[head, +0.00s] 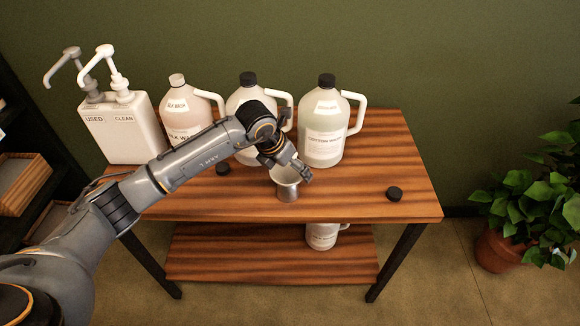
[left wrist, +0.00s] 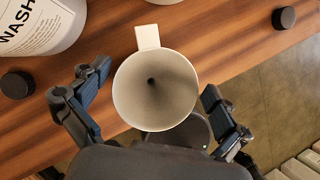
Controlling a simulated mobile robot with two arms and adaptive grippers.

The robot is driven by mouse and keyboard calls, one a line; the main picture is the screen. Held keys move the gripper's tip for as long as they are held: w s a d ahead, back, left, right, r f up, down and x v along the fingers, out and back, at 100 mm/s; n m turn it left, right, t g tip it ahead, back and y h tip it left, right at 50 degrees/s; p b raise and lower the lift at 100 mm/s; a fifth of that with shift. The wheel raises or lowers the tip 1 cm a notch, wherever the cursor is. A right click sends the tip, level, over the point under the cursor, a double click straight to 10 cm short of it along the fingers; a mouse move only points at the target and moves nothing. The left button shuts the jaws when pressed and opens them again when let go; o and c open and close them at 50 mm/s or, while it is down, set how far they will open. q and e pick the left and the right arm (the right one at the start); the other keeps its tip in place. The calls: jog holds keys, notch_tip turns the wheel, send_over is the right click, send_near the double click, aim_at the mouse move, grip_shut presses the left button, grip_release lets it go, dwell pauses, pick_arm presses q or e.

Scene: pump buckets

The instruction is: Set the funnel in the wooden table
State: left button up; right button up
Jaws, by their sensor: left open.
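The pale funnel (left wrist: 176,78) shows from above in the left wrist view, with its wide mouth, dark centre hole and a flat tab. In the head view the funnel (head: 281,173) is partly hidden by my left gripper (head: 297,171). It appears to sit in or over a small metal cup (head: 287,191) on the wooden table (head: 350,203); its lower end is hidden. My left gripper (left wrist: 146,84) is open, with one finger on either side of the funnel and visible gaps to it. My right gripper is not in view.
Three jugs stand at the back, the right one (head: 322,140) labelled. A two-pump dispenser (head: 128,132) stands back left. Black caps lie left (head: 222,168) and right (head: 394,193) on the table. Another jug (head: 321,235) stands on the lower shelf.

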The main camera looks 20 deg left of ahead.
pick_arm(q)
jog(key=v, duration=1.2)
jog(key=shift+r, duration=0.1)
notch_tip(320, 180, up, 9)
jog(key=p, duration=0.4)
jog(key=shift+p, duration=0.4)
